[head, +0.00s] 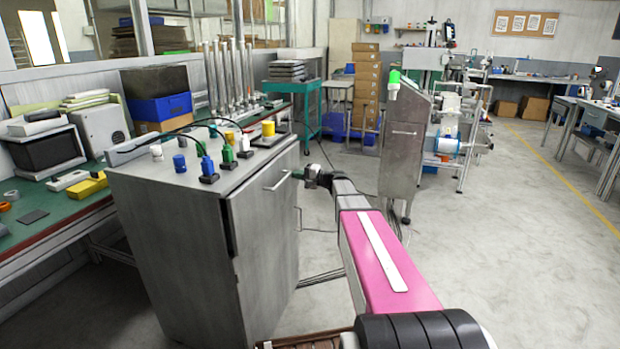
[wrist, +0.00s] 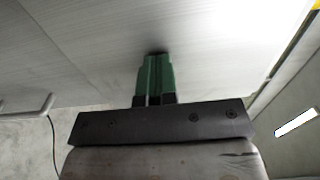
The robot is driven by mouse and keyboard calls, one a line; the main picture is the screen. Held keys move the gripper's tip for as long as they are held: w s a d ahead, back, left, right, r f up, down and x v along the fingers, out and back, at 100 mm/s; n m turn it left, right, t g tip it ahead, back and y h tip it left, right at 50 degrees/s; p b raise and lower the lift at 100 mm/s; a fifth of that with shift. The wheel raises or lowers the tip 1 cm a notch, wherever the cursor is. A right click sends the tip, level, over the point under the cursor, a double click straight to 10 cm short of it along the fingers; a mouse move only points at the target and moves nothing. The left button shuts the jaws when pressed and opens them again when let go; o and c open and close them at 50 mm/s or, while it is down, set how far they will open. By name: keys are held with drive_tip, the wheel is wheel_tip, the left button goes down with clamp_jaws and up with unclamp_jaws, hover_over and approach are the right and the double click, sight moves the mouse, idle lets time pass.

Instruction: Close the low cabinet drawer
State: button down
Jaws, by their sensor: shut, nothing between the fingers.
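The low cabinet (head: 165,250) is a grey metal box at the left centre of the head view. Its upper drawer front (head: 262,205) has a bar handle (head: 278,181), and a dark gap along its left edge suggests it stands slightly out from the body. My gripper (head: 298,174) is at the right end of the drawer front, close to the handle. In the wrist view, its green fingers (wrist: 155,75) are together with nothing between them. Their tips meet or nearly meet a pale grey metal surface (wrist: 220,50); exact contact cannot be told.
Small coloured connectors and knobs (head: 205,160) stand on the cabinet top. A green-topped workbench (head: 40,235) runs along the left. A metal machine stand (head: 402,150) with a green light is behind my arm. The floor (head: 510,240) to the right is clear.

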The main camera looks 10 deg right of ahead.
drive_tip(key=shift+x, duration=1.25)
drive_tip(key=shift+w, duration=0.1)
